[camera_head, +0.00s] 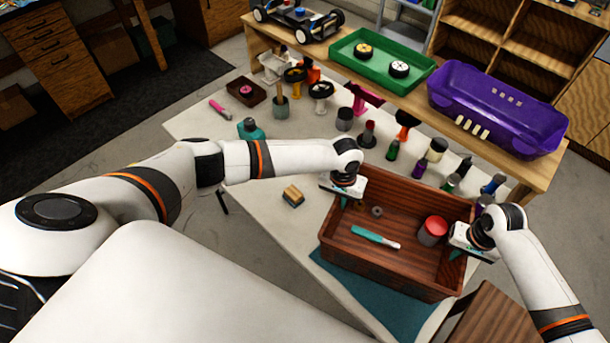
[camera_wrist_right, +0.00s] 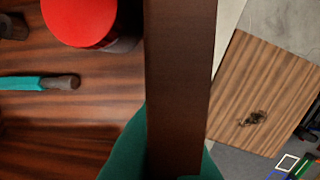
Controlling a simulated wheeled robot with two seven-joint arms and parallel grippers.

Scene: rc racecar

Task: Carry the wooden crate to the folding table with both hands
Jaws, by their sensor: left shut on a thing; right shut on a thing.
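The wooden crate (camera_head: 376,270) is reddish brown and sits over a teal mat at the right of a pale table (camera_head: 260,205). I cannot tell if it touches the mat. Inside are a red-lidded can (camera_head: 432,231), a teal-handled tool (camera_head: 375,238) and a small grey ring (camera_head: 377,211). My left gripper (camera_head: 345,192) is shut on the crate's left wall. My right gripper (camera_head: 467,245) is shut on its right wall; the right wrist view shows teal fingers on both sides of the wall (camera_wrist_right: 180,80). I cannot tell which surface is the folding table.
A wood-grained top (camera_head: 497,318) stands at the lower right, beside the crate; it also shows in the right wrist view (camera_wrist_right: 262,95). Several bottles and tools stand behind the crate. A bench holds a purple bin (camera_head: 495,108) and green tray (camera_head: 380,60). A small wooden block (camera_head: 292,196) lies left.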

